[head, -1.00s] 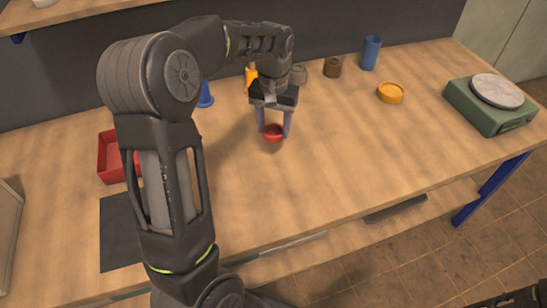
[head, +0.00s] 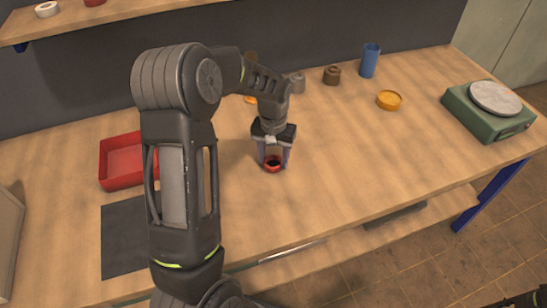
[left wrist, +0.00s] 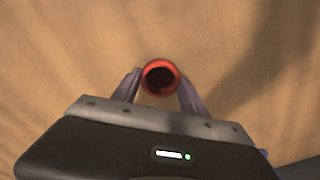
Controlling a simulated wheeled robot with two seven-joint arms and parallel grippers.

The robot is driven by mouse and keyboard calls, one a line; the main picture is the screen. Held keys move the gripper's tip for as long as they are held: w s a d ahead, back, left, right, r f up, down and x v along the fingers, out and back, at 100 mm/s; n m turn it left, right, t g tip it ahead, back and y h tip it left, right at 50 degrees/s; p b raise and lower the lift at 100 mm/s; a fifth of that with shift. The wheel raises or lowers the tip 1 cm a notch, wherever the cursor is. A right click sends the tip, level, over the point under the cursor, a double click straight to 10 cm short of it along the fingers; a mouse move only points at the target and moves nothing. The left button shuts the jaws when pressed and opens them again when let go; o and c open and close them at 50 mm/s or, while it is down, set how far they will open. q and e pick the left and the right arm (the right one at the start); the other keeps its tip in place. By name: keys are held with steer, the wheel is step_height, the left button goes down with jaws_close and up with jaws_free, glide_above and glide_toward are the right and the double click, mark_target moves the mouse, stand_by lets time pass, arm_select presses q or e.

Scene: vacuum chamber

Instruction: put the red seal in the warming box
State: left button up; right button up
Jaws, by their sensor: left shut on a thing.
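The red seal (head: 273,164) is a small red ring with a dark middle. It is held between the fingertips of my left gripper (head: 273,158), which is shut on it over the middle of the bench. In the left wrist view the seal (left wrist: 160,77) sits between the two fingers, its opening facing the camera. I cannot tell its exact height above the bench. A red open tray (head: 124,161) stands left of the gripper, partly behind my left arm. A pale box (head: 8,232) is cut off at the left edge. I cannot tell which is the warming box.
A dark mat (head: 122,238) lies in front of the red tray. An orange dish (head: 388,99), a blue cup (head: 370,60), a brown part (head: 332,75) and a green scale (head: 488,112) stand to the right and back. The bench's middle right is clear.

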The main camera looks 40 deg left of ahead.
arm_select(q)
steer(key=shift+f, duration=0.3)
steer(key=shift+f, duration=0.2)
steer(key=o, duration=1.3)
steer(key=shift+r, duration=0.15)
step_height(320, 180, up, 12)
steer(key=b, duration=0.1)
steer(key=shift+o, duration=0.6)
